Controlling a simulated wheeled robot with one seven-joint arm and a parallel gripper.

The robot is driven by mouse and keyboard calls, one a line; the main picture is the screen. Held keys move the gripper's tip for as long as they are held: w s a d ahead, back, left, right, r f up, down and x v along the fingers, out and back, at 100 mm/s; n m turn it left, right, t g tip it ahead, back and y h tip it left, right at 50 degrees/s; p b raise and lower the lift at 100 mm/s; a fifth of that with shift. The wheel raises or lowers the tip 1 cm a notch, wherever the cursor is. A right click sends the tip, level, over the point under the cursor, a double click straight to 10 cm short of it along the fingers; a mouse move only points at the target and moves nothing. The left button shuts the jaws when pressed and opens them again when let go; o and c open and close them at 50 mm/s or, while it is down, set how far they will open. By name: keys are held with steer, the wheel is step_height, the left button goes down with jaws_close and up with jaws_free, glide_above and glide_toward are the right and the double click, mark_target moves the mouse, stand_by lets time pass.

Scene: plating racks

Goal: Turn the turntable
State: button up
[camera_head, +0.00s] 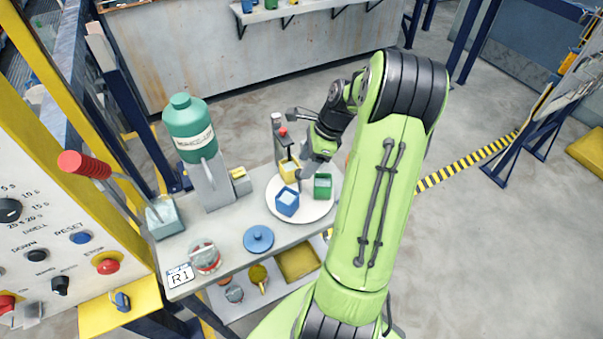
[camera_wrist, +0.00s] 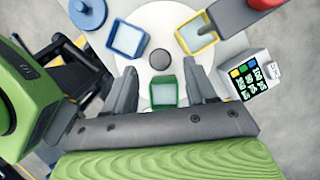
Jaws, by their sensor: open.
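The turntable (camera_head: 312,213) is a round white disc on the grey bench. It carries a blue cup (camera_head: 287,202), a yellow cup (camera_head: 289,169) and a green cup (camera_head: 322,186). In the wrist view the turntable (camera_wrist: 160,20) has a dark round hub (camera_wrist: 161,60) at its middle. The blue cup (camera_wrist: 127,40), yellow cup (camera_wrist: 196,34) and green cup (camera_wrist: 163,91) stand around the hub. My gripper (camera_wrist: 164,78) is open, with one finger on each side of the green cup. I cannot tell whether the fingers touch it.
A small labelled box (camera_wrist: 252,76) sits beside the turntable.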

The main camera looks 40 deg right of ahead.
mark_target(300, 184)
steer(key=x, duration=0.3)
steer(key=shift+w+f, duration=0.1)
steer(key=shift+f, duration=0.15)
steer(key=shift+c, duration=0.2)
jaws_close()
